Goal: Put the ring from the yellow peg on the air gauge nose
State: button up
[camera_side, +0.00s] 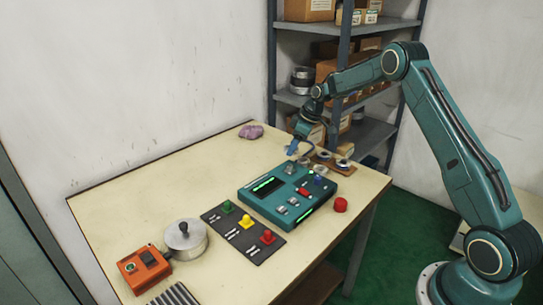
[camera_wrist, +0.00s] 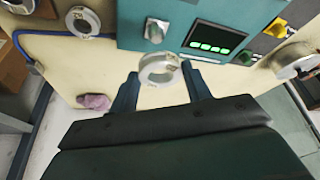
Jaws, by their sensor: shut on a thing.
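My gripper (camera_wrist: 160,82) is shut on a silver-grey ring (camera_wrist: 158,69), held between its fingertips. In the side view my gripper (camera_side: 293,148) is above the table's far side, by the teal air gauge (camera_side: 312,209); the held ring is too small to make out there. The gauge's short grey nose (camera_side: 289,168) rises near its far corner and shows in the wrist view (camera_wrist: 155,30), just beyond the ring and apart from it. The yellow peg (camera_side: 246,222) looks bare on its dark plate, between the green peg (camera_side: 227,206) and red peg (camera_side: 268,237).
A wooden board (camera_side: 331,158) with rings lies behind the gauge. A purple cloth (camera_side: 251,131) lies at the far edge. A red button (camera_side: 340,205), a lidded metal pot (camera_side: 186,239) and an orange box (camera_side: 144,269) stand nearby.

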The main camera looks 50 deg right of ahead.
aim_at(291, 166)
jog(key=shift+f, duration=1.85)
jog(key=shift+f, duration=1.75)
dwell(1.8)
jog(key=o, duration=1.2)
jog(key=shift+r, duration=0.1)
jog(key=shift+r, duration=3.65)
